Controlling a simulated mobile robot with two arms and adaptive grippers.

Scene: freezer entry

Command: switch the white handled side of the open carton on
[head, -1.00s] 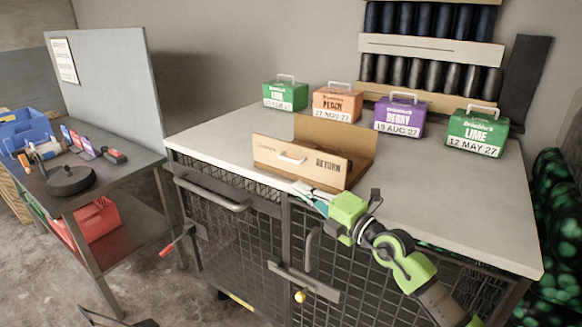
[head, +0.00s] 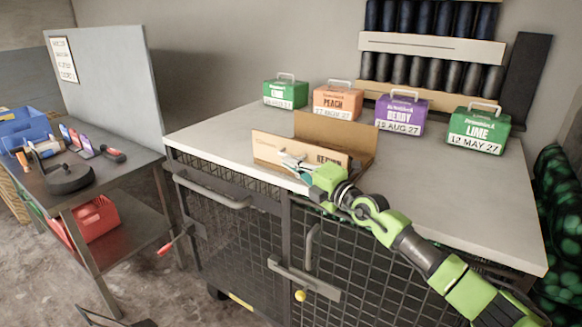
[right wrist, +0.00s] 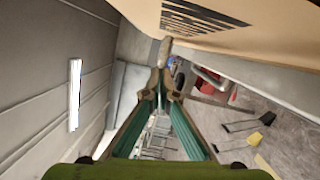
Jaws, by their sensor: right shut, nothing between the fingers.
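The open brown carton (head: 350,132) stands near the front edge of the light worktop. Its front side carries printed lettering. My right gripper (head: 287,158) is at that front side, over the spot of the white handle, and largely hides the handle. The gripper is shut with nothing between its fingers. In the right wrist view the fingertips (right wrist: 163,77) meet just below a small pale bar (right wrist: 165,48), perhaps the handle. The carton's printed side (right wrist: 225,25) runs across the top. Whether the fingers touch the handle I cannot tell. My left gripper is not in view.
Green (head: 285,92), orange (head: 338,102), purple (head: 400,115) and green lime (head: 477,130) boxes with dates stand behind the carton. A side table (head: 125,165) holds tools at left. The worktop (head: 440,200) right of the carton is clear.

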